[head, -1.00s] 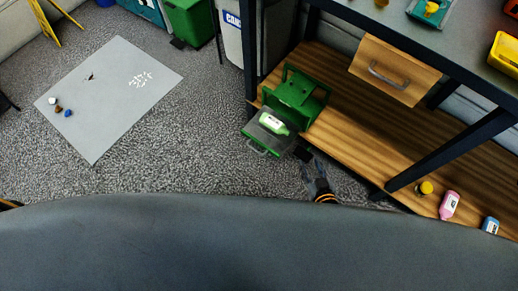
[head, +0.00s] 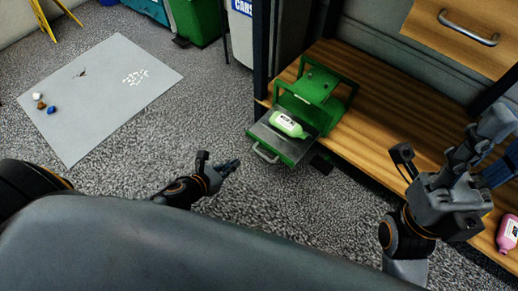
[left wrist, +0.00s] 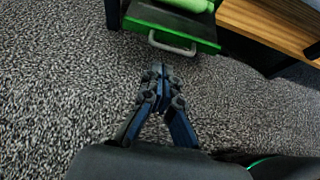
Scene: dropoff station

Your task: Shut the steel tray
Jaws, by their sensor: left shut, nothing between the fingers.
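The steel tray (head: 262,132) is pulled out of a green housing (head: 322,88) at the left end of the low wooden shelf. A light-green bottle (head: 288,125) lies on the tray. The tray's bar handle (head: 264,154) faces outward; it also shows in the left wrist view (left wrist: 172,46). My left gripper (head: 232,164) is shut and empty, to the left of and in front of the handle, apart from it. In the left wrist view its closed fingertips (left wrist: 158,70) point toward the handle. My right gripper (head: 492,140) is over the shelf at the right; its finger opening is unclear.
The wooden shelf (head: 375,125) extends right of the housing, with a dark table leg (head: 261,50) beside it. A wooden drawer (head: 465,30) hangs above. A pink bottle (head: 508,234) is at the lower right. The carpet (head: 215,120) left of the tray is clear.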

